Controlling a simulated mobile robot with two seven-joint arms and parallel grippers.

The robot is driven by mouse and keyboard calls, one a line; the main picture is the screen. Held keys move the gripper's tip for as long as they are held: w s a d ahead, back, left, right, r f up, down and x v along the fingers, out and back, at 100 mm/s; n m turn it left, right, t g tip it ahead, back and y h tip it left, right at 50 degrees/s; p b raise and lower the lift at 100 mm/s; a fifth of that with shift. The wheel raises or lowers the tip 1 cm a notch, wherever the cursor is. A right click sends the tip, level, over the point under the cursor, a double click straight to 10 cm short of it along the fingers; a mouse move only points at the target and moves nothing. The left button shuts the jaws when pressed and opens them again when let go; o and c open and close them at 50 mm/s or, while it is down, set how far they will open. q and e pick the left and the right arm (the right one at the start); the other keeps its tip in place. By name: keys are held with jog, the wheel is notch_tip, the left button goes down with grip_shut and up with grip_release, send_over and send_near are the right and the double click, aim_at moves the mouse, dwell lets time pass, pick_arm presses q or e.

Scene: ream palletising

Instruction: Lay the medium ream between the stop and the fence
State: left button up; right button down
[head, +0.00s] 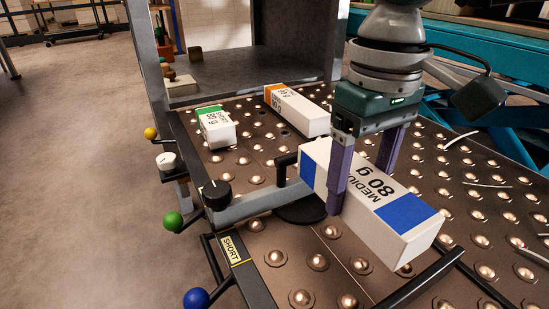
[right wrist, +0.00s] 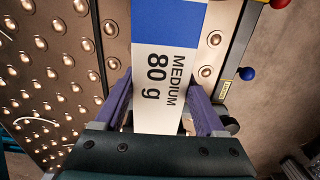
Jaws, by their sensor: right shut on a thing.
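The medium ream (head: 385,203), white with blue bands, is in my right gripper (head: 362,180), which is shut across its middle. It also shows between the purple fingers in the right wrist view (right wrist: 160,75). It is over the ball-studded table; I cannot tell how much gap is under it. A grey bar with a black knob (head: 217,194) and a black upright handle lies left of the ream, perhaps the stop. A black rail (head: 425,280) runs at the lower right, perhaps the fence. My left gripper is not in view.
A green-banded ream (head: 216,132) and an orange-banded ream (head: 297,108) lie farther back on the table (head: 262,240). A "SHORT" label (head: 233,249) and coloured ball knobs (head: 173,221) line the left edge. Studded table to the right is mostly clear.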

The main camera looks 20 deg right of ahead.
aim_at(345, 239)
jog(key=shift+f+b, duration=1.45)
jog(key=shift+f, duration=1.7)
jog(key=shift+f, duration=0.1)
